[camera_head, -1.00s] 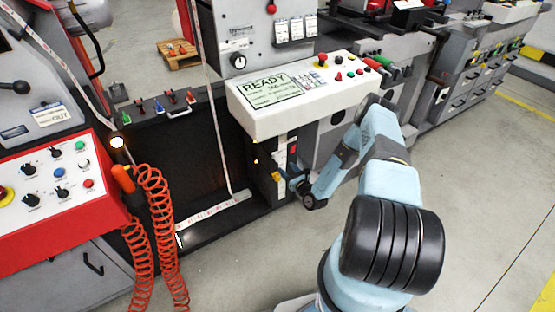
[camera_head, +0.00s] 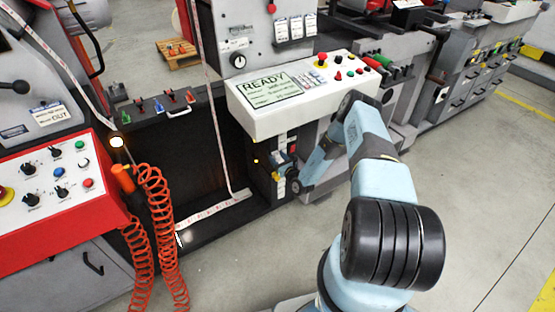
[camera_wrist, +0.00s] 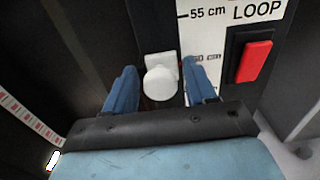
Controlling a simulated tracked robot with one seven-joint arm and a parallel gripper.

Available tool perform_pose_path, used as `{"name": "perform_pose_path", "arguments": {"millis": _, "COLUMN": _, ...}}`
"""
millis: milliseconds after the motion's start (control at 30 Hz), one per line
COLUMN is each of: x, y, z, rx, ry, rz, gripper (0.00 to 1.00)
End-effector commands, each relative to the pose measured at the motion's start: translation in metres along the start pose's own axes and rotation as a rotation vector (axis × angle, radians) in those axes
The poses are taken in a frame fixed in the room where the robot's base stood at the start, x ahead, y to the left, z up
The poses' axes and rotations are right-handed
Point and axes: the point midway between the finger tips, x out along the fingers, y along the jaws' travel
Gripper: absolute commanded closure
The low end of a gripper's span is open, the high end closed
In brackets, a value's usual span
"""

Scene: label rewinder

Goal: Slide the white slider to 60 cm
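The white slider (camera_wrist: 160,84) is a round knob on a pale mount in a dark slot, near the middle of the wrist view. My gripper (camera_wrist: 159,66) is open, with one blue finger on each side of the knob and a narrow gap showing on both sides. The white scale (camera_wrist: 227,10) stands right of the slot; its "55 cm" mark shows above the knob in the picture. The 60 cm mark is not readable. In the head view my gripper (camera_head: 283,164) is at the black panel below the white console; the slider cannot be made out there.
A red rocker switch (camera_wrist: 254,62) under "LOOP" sits close to my right finger. The white console (camera_head: 300,93), its screen reading READY, overhangs my gripper. A label strip (camera_head: 212,209) runs below left, and coiled orange hoses (camera_head: 155,220) hang farther left.

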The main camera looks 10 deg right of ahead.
Motion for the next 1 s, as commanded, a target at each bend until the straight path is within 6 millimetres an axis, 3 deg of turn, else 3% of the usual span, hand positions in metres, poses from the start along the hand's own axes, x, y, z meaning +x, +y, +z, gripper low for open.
{"name": "perform_pose_path", "arguments": {"millis": 67, "x": 0.0, "y": 0.0, "z": 0.0, "rx": 0.0, "ry": 0.0, "rz": 0.0, "gripper": 0.52}}
{"name": "perform_pose_path", "arguments": {"millis": 567, "x": -0.001, "y": 0.002, "z": 0.0, "rx": 0.001, "ry": 0.001, "rz": 0.003, "gripper": 1.0}}
{"name": "perform_pose_path", "arguments": {"millis": 833, "x": -0.001, "y": 0.002, "z": 0.002, "rx": 0.002, "ry": 0.001, "rz": 0.004, "gripper": 1.0}}
{"name": "perform_pose_path", "arguments": {"millis": 1000, "x": -0.001, "y": 0.003, "z": 0.027, "rx": 0.005, "ry": 0.001, "rz": 0.005, "gripper": 1.0}}
